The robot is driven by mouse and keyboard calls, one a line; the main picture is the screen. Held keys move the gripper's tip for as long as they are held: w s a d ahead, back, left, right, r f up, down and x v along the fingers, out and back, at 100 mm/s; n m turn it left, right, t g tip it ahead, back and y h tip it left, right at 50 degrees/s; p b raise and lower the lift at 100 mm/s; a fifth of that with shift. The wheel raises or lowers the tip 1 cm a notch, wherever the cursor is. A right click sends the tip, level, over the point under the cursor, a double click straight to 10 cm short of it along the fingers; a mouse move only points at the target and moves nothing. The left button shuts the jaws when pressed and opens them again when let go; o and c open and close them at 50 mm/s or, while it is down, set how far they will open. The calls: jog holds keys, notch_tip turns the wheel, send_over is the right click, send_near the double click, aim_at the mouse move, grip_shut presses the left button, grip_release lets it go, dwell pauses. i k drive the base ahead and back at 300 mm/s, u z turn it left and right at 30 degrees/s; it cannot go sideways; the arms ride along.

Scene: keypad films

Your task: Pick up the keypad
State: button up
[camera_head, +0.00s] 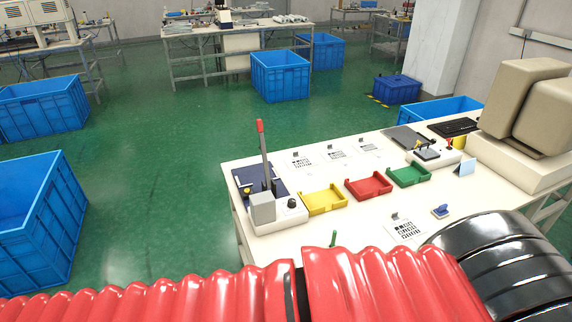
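Several keypad films, white sheets with black key squares, lie on the white table. One keypad (405,230) is near the table's front edge, just behind my red ribbed arm cover, with a small dark tab at its top. Three more lie in a row at the back: a left one (299,162), a middle one (337,153) and a right one (370,146). My gripper is not in view; only red ribbed and black parts of my own body fill the bottom of the picture.
Yellow (325,208), red (370,194) and green (409,182) trays stand mid-table. A press with a red-tipped lever (262,160) is at the left, a beige monitor (520,110) at the right. A blue stamp-like object (440,211) lies by the near keypad. Blue crates (45,245) stand on the floor.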

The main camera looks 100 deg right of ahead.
aim_at(297, 163)
jog(key=i, duration=1.05)
jog(key=z, duration=2.7)
jog(key=i, duration=0.8)
jog(key=u, duration=0.05)
